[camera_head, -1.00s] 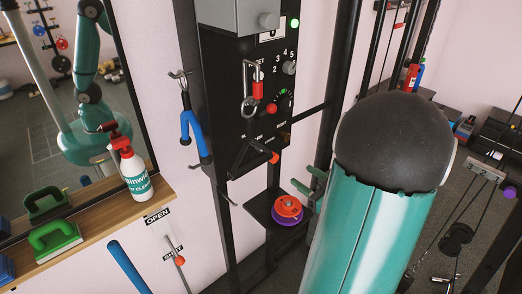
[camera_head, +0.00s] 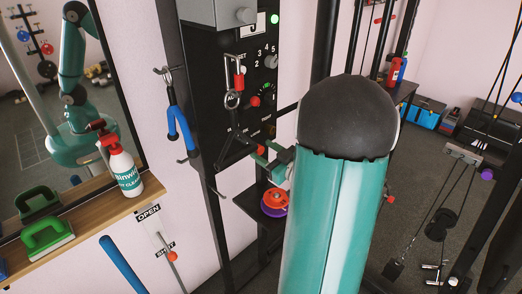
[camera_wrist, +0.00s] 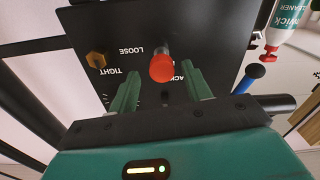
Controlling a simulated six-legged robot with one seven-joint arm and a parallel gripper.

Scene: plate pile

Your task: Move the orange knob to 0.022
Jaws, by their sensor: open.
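An orange-brown hex knob (camera_wrist: 97,60) sits on the black panel (camera_wrist: 190,22) beside the words TIGHT and LOOSE, left of my gripper in the wrist view. It shows small in the head view (camera_head: 272,131). A bright red-orange ball knob on a grey shaft (camera_wrist: 163,69) stands out just ahead of the gap between my fingers; in the head view a red-orange ball (camera_head: 261,150) shows by my fingertips. My gripper (camera_wrist: 161,86) is open and empty; it also shows at the panel's lower part in the head view (camera_head: 266,154). Contact cannot be told.
A small shelf (camera_head: 250,206) below holds an orange and purple round stack (camera_head: 274,201). A blue-handled tool (camera_head: 179,125) hangs on a hook at the left. A spray bottle (camera_head: 123,171) and green brush (camera_head: 46,232) stand on a wooden ledge.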

